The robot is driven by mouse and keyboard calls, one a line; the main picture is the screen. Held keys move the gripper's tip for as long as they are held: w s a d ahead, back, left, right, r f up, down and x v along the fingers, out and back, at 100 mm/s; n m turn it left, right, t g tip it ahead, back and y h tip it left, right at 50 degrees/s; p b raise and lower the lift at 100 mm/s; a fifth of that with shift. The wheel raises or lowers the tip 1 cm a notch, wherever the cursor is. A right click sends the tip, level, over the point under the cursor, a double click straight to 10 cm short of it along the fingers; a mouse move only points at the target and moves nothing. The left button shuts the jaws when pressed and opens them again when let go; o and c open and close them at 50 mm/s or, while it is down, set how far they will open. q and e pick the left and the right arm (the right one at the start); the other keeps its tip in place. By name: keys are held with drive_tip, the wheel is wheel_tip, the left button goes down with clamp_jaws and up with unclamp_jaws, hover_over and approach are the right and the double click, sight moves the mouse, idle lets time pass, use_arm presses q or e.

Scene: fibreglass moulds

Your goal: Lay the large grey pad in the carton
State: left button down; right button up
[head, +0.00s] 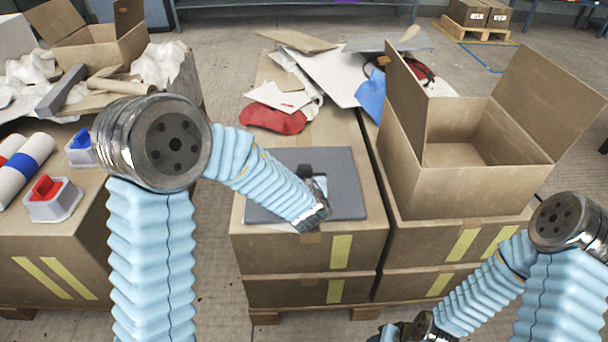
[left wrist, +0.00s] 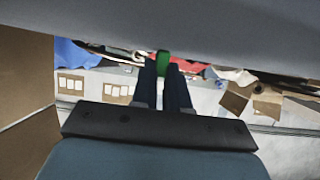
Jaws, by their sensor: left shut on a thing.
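The large grey pad (head: 345,170) shows flat over the closed boxes in the middle of the head view. My left gripper (head: 322,186) reaches over it and partly hides it. In the left wrist view the grey sheet (left wrist: 230,25) spans the top, and the fingers (left wrist: 163,75) close together at its edge with a small green piece between their tips. I cannot tell whether the pad touches the box beneath. The open carton (head: 413,179) stands to the right, flaps up, its visible inside empty. My right gripper (head: 392,332) is at the bottom edge, partly cut off; its jaws are unclear.
Behind the pad lie a red bag (head: 272,118), loose paper and card sheets (head: 335,72) and a blue cloth (head: 371,95). The carton's raised left flap (head: 405,100) stands between pad and opening.

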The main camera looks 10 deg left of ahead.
use_arm(q)
drive_tip(key=shift+f+b, duration=0.15)
drive_tip(key=shift+b, duration=0.2)
drive_tip(key=c, duration=1.1)
unclamp_jaws()
